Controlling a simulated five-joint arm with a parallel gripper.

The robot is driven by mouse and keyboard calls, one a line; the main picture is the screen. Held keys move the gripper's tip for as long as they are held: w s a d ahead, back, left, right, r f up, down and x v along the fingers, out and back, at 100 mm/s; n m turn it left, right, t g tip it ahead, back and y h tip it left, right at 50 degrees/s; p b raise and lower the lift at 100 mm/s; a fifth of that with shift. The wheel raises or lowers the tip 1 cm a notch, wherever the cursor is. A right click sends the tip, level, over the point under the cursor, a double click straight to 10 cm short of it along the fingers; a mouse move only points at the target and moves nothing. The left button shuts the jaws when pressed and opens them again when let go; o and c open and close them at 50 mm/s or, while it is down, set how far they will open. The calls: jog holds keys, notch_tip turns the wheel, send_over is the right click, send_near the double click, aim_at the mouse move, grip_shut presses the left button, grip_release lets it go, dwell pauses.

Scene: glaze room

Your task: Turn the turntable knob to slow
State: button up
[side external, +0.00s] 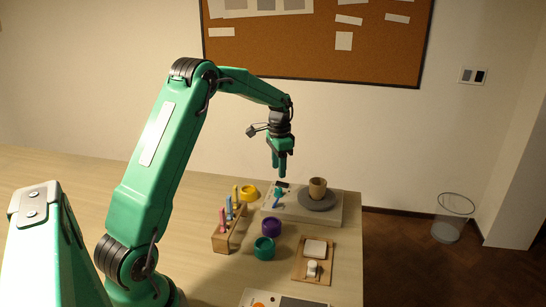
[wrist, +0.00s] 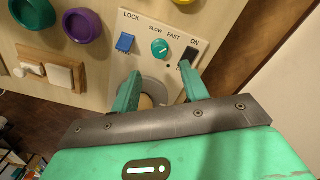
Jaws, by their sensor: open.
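The turntable unit (side external: 337,217) is a pale box with a grey disc (side external: 317,204) and a brown cup (side external: 317,187) on it. Its round teal knob (wrist: 160,48) sits below the SLOW and FAST labels in the wrist view; a light mark shows on it, but its exact setting is hard to read. A blue LOCK switch (wrist: 124,42) is to its left, a black ON switch (wrist: 190,54) to its right. My gripper (wrist: 160,74) is open and empty, its fingers apart. In the side view my gripper (side external: 280,174) points down, just above the control end.
Yellow (side external: 249,191), purple (side external: 271,227) and teal (side external: 264,247) pots stand near the unit. A wooden tool block (side external: 228,232) holds upright coloured tools. A wooden board (side external: 303,271) carries pale items. The right table edge is close. Bare table lies at left.

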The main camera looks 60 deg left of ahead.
aim_at(279, 189)
jog(key=shift+f, duration=3.9)
jog(key=shift+c, duration=0.5)
grip_shut()
